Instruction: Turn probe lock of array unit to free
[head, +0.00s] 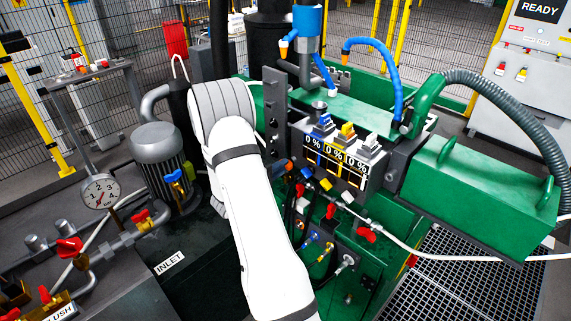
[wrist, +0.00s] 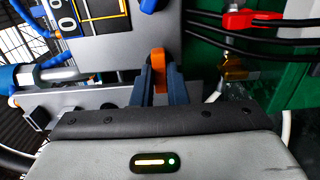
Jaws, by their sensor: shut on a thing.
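The array unit (head: 383,158) is a grey block with blue, yellow and white stepped parts on top and 0 % displays on its front. In the wrist view its grey panel (wrist: 222,50) fills the upper middle. A small orange lever (wrist: 158,62), which looks like the probe lock, stands upright below a blue part. My gripper (wrist: 160,85) is shut on this lever, one dark finger on each side. The lever's base and pivot are hidden by the fingers. In the head view my white arm reaches to the unit's left side and hides most of the gripper.
Red-handled valves (head: 366,235) and hoses sit on the green cabinet below the unit. A large green housing (head: 480,190) stands to the right. A pressure gauge (head: 101,192) and a motor (head: 160,150) stand left of my arm. Dark cables (wrist: 250,32) run close right of the gripper.

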